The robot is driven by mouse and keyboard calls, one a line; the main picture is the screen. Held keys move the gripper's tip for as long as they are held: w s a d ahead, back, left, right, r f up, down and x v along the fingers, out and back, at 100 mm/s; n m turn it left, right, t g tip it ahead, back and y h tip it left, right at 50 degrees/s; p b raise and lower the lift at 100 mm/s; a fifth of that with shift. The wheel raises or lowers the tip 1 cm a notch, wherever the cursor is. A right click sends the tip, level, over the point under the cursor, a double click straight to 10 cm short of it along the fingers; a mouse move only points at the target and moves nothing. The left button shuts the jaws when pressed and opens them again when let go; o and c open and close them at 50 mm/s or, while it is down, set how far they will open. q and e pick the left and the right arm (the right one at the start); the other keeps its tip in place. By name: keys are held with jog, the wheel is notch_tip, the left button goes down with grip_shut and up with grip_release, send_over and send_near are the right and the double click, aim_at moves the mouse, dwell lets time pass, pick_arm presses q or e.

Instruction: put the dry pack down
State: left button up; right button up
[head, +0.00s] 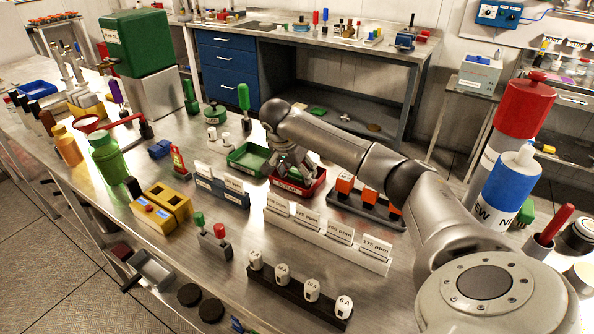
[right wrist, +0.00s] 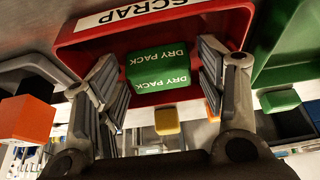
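The dry pack (right wrist: 158,68) is a green block with white DRY PACK labels. In the right wrist view it lies in the red tray marked SCRAP (right wrist: 85,38). My right gripper (right wrist: 162,85) has its fingers spread on either side of the pack, with a small gap showing on each side. My left gripper is not in view.
A green tray (head: 247,158) stands beside the red one on its left. Orange blocks in a dark rack (head: 365,209) stand to the right. A label rack (head: 325,238) is in front. A green-handled tool (head: 244,98) stands upright behind the green tray.

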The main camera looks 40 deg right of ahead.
dwell(0.3)
jog(key=v, duration=1.2)
jog(key=shift+b, duration=0.4)
jog(key=shift+a+r, duration=0.1)
jog(key=shift+r, duration=0.05)
